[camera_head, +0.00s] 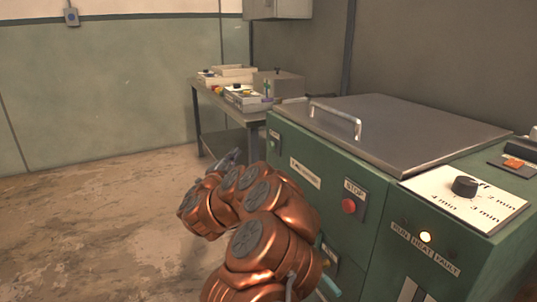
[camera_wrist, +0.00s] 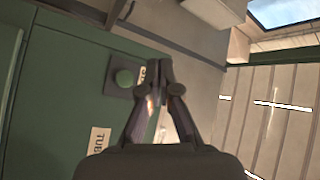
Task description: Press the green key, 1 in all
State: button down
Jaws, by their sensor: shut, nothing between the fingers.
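The green key (camera_wrist: 124,78) is a round button on a dark square plate, set in the green cabinet face (camera_wrist: 60,85). A pale label beside it is partly hidden behind my fingers. I cannot make out the key in the head view. My gripper (camera_wrist: 166,76) is shut and empty in the wrist view, its fingertips just right of the key's plate in the picture; I cannot tell how far they are from the panel. In the head view my gripper (camera_head: 232,156) is small and grey, left of the green cabinet, partly hidden by my copper arm.
The green cabinet (camera_head: 335,235) has a grey lid (camera_head: 400,130) with a handle, a red STOP button (camera_head: 348,206), a black timer knob (camera_head: 465,187) and a lit lamp (camera_head: 426,237). A side table (camera_head: 221,108) with equipment stands behind. The floor (camera_head: 90,220) at left is clear.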

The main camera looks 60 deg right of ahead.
jog(key=shift+s+d+f, duration=0.1)
jog(key=shift+s, duration=0.05)
jog(key=s+d+b, duration=0.3)
jog(key=s+d, duration=0.1)
jog(key=d, duration=0.3)
jog(key=shift+s+d, duration=0.15)
jog(key=shift+s, duration=0.25)
dwell(1.7)
jog(key=shift+s+d, duration=0.3)
jog(key=shift+s+d+b, duration=0.3)
jog(key=shift+d+b, duration=0.15)
dwell(0.9)
jog(key=shift+w+a, duration=0.1)
jog(key=shift+a, duration=0.05)
jog(key=shift+w+a+p, duration=0.3)
jog(key=shift+w+a, duration=0.1)
jog(key=shift+a, duration=0.2)
jog(key=shift+w+a, duration=0.1)
dwell(0.3)
jog(key=shift+w+a+p, duration=0.45)
jog(key=shift+w+a, duration=0.2)
jog(key=shift+a, duration=0.35)
jog(key=shift+w+a+p, duration=0.4)
jog(key=shift+w+a, duration=0.25)
jog(key=shift+a, duration=0.35)
